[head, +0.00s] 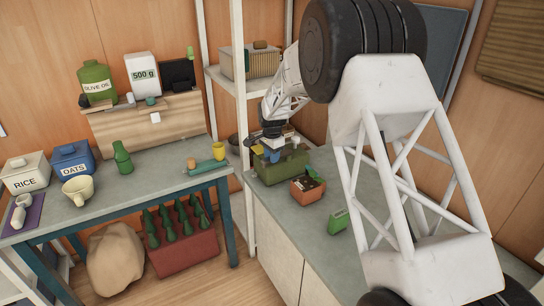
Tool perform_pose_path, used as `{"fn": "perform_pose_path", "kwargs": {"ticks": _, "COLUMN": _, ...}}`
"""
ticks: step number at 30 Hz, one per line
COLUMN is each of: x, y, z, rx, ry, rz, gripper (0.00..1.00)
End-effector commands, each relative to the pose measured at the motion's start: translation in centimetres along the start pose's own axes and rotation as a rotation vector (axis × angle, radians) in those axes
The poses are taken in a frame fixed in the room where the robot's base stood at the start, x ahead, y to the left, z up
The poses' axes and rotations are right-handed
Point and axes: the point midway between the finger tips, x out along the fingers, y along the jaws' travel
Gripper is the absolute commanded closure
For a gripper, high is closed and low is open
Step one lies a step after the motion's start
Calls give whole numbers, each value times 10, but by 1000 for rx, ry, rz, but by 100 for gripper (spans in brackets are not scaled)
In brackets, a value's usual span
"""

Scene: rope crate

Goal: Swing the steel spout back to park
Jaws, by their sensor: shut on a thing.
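My gripper (269,150) is at the back of the right-hand counter, just above a green box (284,168). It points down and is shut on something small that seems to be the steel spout. The arm and the small size of this area hide most of the spout, so I cannot make out its shape or which way it points. Small blue and yellow parts show close to the fingers, on or above the green box.
An orange-brown box (307,188) with dark contents stands in front of the green box. A white shelf post (243,150) rises left of the gripper.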

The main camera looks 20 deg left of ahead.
Motion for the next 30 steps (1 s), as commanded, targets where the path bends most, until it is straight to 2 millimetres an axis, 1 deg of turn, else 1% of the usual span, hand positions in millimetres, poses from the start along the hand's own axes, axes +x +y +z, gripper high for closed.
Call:
{"fn": "perform_pose_path", "kwargs": {"ticks": 1, "x": -1, "y": 0, "z": -1, "rx": 0, "ry": 1, "rz": -2, "gripper": 100}}
{"fn": "perform_pose_path", "kwargs": {"ticks": 2, "x": -1, "y": 0, "z": -1, "rx": 0, "ry": 1, "rz": -2, "gripper": 68}}
{"fn": "perform_pose_path", "kwargs": {"ticks": 6, "x": -1, "y": 0, "z": -1, "rx": 0, "ry": 1, "rz": -1, "gripper": 46}}
{"fn": "perform_pose_path", "kwargs": {"ticks": 7, "x": -1, "y": 0, "z": -1, "rx": 0, "ry": 1, "rz": -1, "gripper": 45}}
{"fn": "perform_pose_path", "kwargs": {"ticks": 15, "x": -1, "y": 0, "z": 0, "rx": -1, "ry": 1, "rz": -1, "gripper": 45}}
{"fn": "perform_pose_path", "kwargs": {"ticks": 20, "x": -6, "y": 0, "z": 0, "rx": -1, "ry": 1, "rz": -2, "gripper": 45}}
{"fn": "perform_pose_path", "kwargs": {"ticks": 26, "x": -24, "y": 0, "z": 0, "rx": -1, "ry": 1, "rz": -2, "gripper": 45}}
{"fn": "perform_pose_path", "kwargs": {"ticks": 30, "x": -43, "y": 0, "z": -1, "rx": -1, "ry": 2, "rz": -3, "gripper": 45}}
